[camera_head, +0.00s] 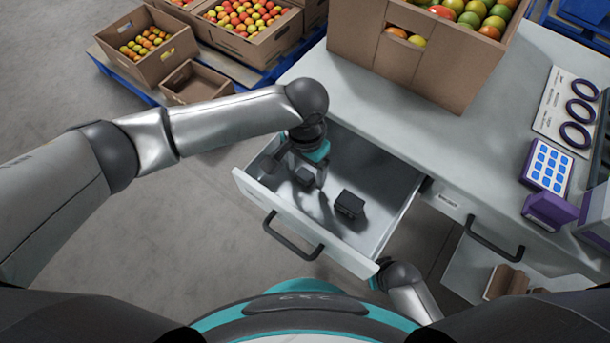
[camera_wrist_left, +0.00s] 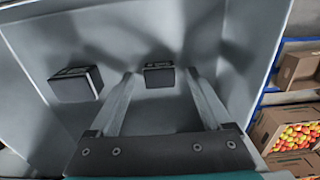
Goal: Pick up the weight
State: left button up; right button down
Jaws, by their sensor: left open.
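Two small dark block-shaped weights lie on the floor of an open grey drawer (camera_head: 345,257). One weight (camera_head: 350,204) is nearer the drawer's middle and shows at the left in the left wrist view (camera_wrist_left: 75,85). The other weight (camera_head: 305,176) is close by my left gripper (camera_head: 309,184); in the left wrist view (camera_wrist_left: 160,75) it appears between the tips of the two open fingers. My left gripper is inside the drawer, pointing down, open and empty. Whether its fingers touch that weight I cannot tell. My right arm is by the drawer's front right corner, its gripper hidden.
The counter (camera_head: 440,135) above the drawer carries a cardboard tomato crate (camera_head: 370,60), a purple keypad device (camera_head: 548,165) and a board with dark rings (camera_head: 552,105). More crates (camera_head: 150,62) stand on a blue pallet at upper left. The drawer walls surround the left gripper.

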pick_arm(q)
grip_shut()
dwell(0.8)
